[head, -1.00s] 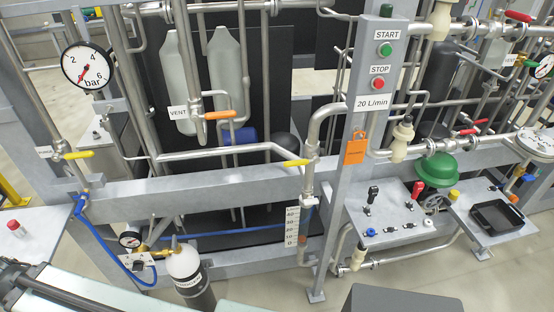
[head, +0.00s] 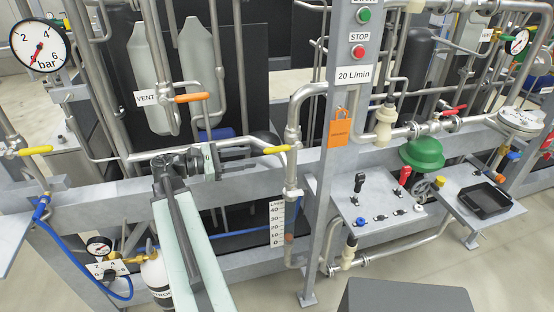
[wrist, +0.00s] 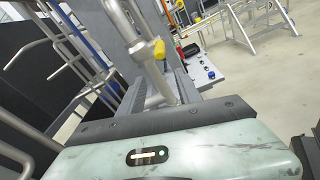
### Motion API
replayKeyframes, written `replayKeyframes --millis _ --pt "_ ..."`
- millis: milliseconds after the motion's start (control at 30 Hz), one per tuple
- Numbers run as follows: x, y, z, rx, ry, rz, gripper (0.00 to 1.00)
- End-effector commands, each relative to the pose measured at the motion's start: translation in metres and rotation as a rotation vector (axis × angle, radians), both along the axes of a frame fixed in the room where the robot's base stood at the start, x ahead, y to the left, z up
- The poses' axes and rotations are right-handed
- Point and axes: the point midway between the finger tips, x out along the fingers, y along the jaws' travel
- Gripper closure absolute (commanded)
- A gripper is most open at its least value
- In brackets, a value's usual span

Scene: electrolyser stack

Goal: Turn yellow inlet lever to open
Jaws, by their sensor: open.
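A yellow lever (head: 277,149) lies across a steel pipe in the middle of the head view, nearly level, at a vertical pipe above the scale marked 0 to 40. Its yellow end shows in the wrist view (wrist: 158,49), just ahead of my gripper. A second yellow lever (head: 35,150) is at the far left; which is the inlet lever I cannot read. My gripper (head: 242,152) is open and empty, its fingers pointing right toward the middle lever. The fingertips are close to its left end; contact cannot be told.
An orange VENT lever (head: 192,97) is above my gripper. A slanting steel pipe (head: 105,158) runs behind it. A grey post (head: 327,185) with an orange tag (head: 340,128) stands right of the lever. A panel with switches (head: 375,205) is farther right.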

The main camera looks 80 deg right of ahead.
Motion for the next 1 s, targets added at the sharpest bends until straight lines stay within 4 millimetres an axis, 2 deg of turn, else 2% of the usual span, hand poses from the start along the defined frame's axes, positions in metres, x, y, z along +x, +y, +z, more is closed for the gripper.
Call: replayKeyframes --millis 33,100,333,700,1000 --pt "-0.017 -0.005 0.004 0.007 0.051 -0.030 0.59" --pt "-0.029 -0.007 0.013 0.018 0.098 -0.053 0.59" --pt "-0.040 -0.010 0.018 0.022 0.120 -0.064 0.59" --pt "-0.095 -0.036 0.017 0.022 0.118 -0.061 0.59" --pt "-0.103 -0.040 0.017 0.021 0.117 -0.059 0.59"
